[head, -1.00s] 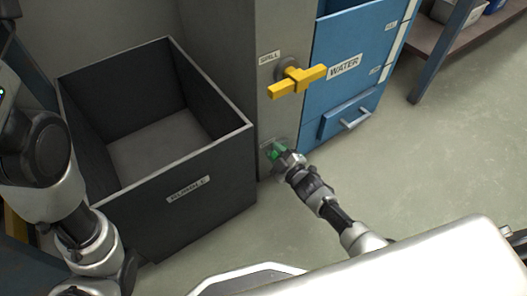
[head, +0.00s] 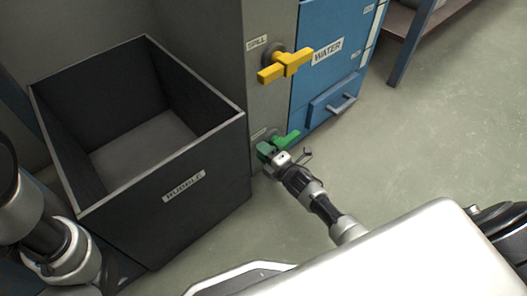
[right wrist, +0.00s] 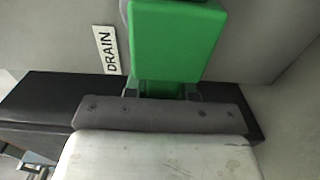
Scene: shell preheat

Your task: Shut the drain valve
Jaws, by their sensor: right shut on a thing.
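The green drain valve handle (head: 288,140) is low on the grey panel, below the yellow handle. In the head view its bar slants up to the right, roughly in line with the yellow one. My right gripper (head: 268,154) is shut on the bar's left part. In the right wrist view the green handle (right wrist: 165,45) fills the upper middle, beside the white DRAIN label (right wrist: 107,50); the fingertips are not clear there. My left arm shows at the left edge of the head view, but its gripper is out of view.
A yellow handle (head: 287,64) sits above, between the SPILL and WATER labels. An open dark RUBBLE bin (head: 215,180) stands close left of the valve. A blue cabinet (head: 325,75) with a drawer is to the right. Floor on the right is clear.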

